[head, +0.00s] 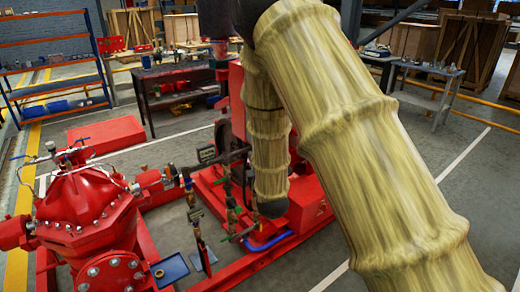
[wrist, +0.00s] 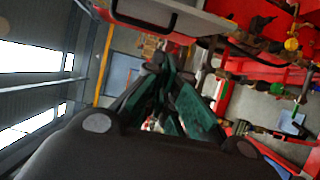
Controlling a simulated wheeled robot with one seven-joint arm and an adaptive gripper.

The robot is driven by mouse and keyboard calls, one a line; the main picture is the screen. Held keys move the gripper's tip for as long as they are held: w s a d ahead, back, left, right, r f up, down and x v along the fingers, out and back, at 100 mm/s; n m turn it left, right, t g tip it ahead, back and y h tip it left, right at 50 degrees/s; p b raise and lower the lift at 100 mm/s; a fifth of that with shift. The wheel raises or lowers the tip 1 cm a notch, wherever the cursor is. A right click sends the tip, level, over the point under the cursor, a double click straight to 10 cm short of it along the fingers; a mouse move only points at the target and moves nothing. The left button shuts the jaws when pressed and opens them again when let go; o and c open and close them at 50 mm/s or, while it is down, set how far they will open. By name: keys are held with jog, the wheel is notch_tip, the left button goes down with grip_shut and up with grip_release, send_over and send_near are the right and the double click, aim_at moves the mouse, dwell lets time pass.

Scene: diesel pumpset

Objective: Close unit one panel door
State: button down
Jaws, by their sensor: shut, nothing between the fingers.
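My gripper (wrist: 165,66) shows in the wrist view with its dark green-sided fingers shut and nothing held. Just beyond and above the fingertips is a flat pale grey panel with a dark rim (wrist: 178,14), which looks like a panel door. Only part of it is in the picture, and I cannot tell how far it stands open or whether my fingers touch it. In the head view my own sleeved arm covers the middle and right, and neither the gripper nor a panel door can be made out there.
A red pump (head: 88,212) stands at the left on a red base frame (head: 262,254), with pipes and valves (head: 195,215) beside my arm. A blue tray (head: 171,269) lies near the pump. A dark workbench (head: 172,88) and blue-orange shelving (head: 55,88) stand behind. Grey floor (head: 445,165) is open at right.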

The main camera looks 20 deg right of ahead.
jog(key=w+d+p, duration=0.4)
jog(key=w+p, duration=0.2)
jog(key=w, duration=0.4)
jog(key=shift+d, duration=0.4)
jog(key=shift+f, duration=0.1)
jog(key=shift+w+d+f, duration=0.1)
